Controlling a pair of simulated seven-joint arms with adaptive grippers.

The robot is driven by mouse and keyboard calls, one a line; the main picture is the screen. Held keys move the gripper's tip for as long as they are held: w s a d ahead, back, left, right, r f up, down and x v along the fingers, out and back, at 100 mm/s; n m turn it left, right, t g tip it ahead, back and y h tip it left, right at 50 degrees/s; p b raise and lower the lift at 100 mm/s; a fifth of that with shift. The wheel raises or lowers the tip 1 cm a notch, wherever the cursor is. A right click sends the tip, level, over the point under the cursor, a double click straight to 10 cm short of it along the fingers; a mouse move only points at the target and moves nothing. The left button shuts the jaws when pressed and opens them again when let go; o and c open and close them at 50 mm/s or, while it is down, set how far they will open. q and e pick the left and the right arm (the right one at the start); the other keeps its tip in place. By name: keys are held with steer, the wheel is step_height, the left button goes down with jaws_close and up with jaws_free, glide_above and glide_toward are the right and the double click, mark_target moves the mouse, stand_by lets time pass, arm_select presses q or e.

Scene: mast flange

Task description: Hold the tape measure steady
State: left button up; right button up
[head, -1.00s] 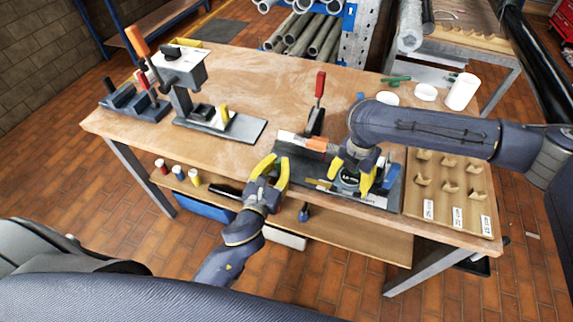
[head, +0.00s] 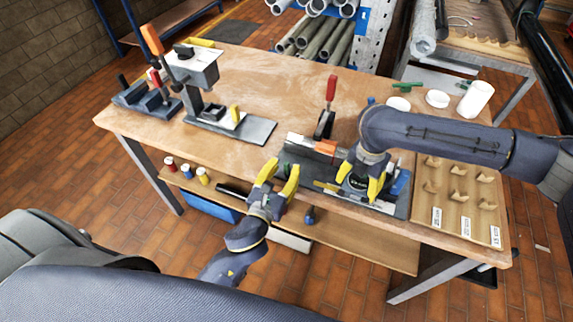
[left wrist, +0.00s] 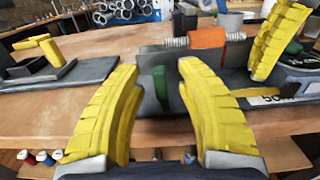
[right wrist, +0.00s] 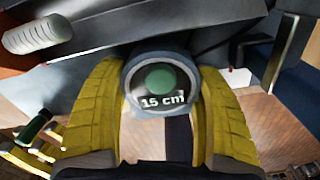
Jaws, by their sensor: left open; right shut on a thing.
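The tape measure is a round grey case with a green centre and a "15 cm" label. It sits between the yellow fingers of my right gripper (right wrist: 160,85), and the tape measure (right wrist: 158,80) faces the right wrist camera. In the head view my right gripper (head: 360,183) is shut on it above the dark fixture plate (head: 400,209), its case partly hidden by the fingers. My left gripper (head: 281,176) is open and empty at the plate's left front edge. In the left wrist view a green part (left wrist: 160,83) shows beyond the gap between its fingers.
A tube with an orange band (head: 325,147) lies across the fixture, beside a red-handled clamp (head: 330,95). A labelled wooden tray (head: 450,225) stands at the right. A grey press stand (head: 240,128) is at the left. The table middle is bare.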

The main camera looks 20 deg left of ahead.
arm_select(q)
steer(key=s, duration=1)
steer(key=shift+s+a, duration=0.2)
steer(key=shift+a, duration=0.15)
arm_select(e)
steer(key=o, duration=1.6)
steer(key=shift+o, duration=0.2)
